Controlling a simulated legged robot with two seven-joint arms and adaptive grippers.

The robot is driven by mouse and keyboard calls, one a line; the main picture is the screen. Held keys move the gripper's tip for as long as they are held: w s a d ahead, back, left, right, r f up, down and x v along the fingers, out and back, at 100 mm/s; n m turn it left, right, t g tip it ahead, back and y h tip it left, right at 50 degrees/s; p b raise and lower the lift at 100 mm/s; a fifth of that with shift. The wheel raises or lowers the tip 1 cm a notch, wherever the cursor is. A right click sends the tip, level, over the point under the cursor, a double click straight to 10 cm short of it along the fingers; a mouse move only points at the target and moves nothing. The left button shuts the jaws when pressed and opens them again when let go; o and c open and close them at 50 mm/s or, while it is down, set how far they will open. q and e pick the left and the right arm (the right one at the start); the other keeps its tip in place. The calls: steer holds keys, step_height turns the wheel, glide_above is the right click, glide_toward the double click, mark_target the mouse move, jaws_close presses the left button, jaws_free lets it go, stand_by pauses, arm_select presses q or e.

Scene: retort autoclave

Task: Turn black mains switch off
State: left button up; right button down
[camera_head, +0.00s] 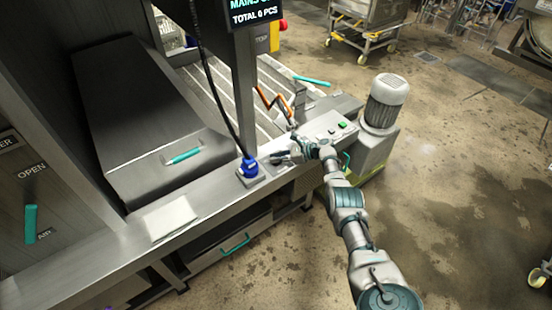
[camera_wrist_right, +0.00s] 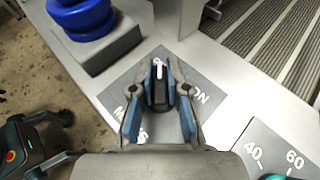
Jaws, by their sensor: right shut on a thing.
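The black mains switch (camera_wrist_right: 158,86) is a small knob with a white line on top, on a grey plate (camera_wrist_right: 200,80) lettered "MAINS" and "ON" in the right wrist view. My right gripper (camera_wrist_right: 158,92) has its two blue-padded fingers closed around the knob from both sides. The white line points away from the gripper's palm. My left gripper is not in view.
The blue plug (camera_head: 249,167) with its black cable stands left of the gripper; it also shows in the wrist view (camera_wrist_right: 82,14). A dial plate (camera_wrist_right: 270,150) lies at right. A green button (camera_head: 342,125) and grey motor (camera_head: 385,103) are beyond. The display (camera_head: 253,12) reads "TOTAL 0 PCS".

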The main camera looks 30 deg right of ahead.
steer(key=c, duration=1.2)
jaws_free()
steer(key=shift+s+f, duration=0.15)
steer(key=shift+f, duration=0.25)
steer(key=shift+o, duration=0.2)
steer(key=shift+d+r, duration=0.15)
steer(key=shift+r, duration=0.05)
steer(key=v, duration=1.1)
steer(key=shift+d, duration=0.4)
steer(key=shift+r, duration=0.1)
